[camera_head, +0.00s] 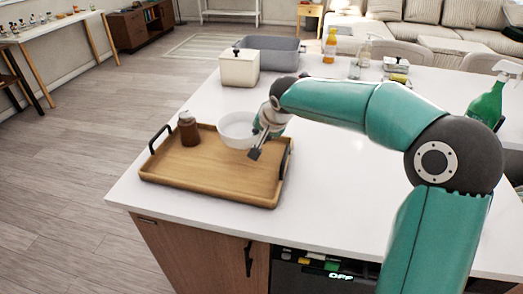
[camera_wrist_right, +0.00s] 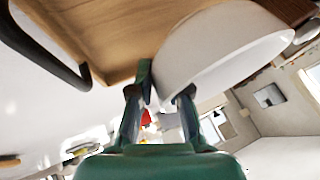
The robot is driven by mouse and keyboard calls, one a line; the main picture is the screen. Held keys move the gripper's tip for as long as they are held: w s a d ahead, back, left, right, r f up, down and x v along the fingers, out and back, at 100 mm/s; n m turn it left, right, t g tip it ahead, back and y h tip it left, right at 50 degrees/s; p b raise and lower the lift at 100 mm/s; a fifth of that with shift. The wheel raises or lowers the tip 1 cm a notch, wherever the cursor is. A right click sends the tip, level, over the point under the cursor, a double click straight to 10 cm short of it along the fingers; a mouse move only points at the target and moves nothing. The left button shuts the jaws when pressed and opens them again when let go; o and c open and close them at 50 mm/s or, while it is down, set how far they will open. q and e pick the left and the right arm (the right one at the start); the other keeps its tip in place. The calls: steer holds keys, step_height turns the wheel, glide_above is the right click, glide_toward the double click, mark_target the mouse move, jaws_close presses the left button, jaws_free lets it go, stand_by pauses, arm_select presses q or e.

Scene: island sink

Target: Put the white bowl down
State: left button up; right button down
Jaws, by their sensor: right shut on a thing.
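The white bowl (camera_head: 236,131) is at the back right part of the wooden tray (camera_head: 210,186) in the head view. My right gripper (camera_head: 259,143) is at the bowl's right side, shut on its rim. In the right wrist view the bowl (camera_wrist_right: 225,58) fills the upper right, with its wall at the gripper fingers (camera_wrist_right: 164,88). The tray (camera_wrist_right: 100,35) shows at the upper left there. I cannot tell whether the bowl's base touches the tray. My left gripper is not in view.
A brown jar (camera_head: 188,129) stands at the tray's back left. The tray has black handles (camera_head: 159,138). A white box (camera_head: 239,68) and a grey basin (camera_head: 268,52) stand behind. A green spray bottle (camera_head: 487,103) is at the right. The tray's front is clear.

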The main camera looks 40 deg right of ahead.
mark_target(262, 160)
step_height(262, 160, down, 5)
stand_by(0.4)
steer(key=c, duration=1.1)
jaws_free()
steer(key=v, duration=1.2)
steer(key=shift+b, duration=0.4)
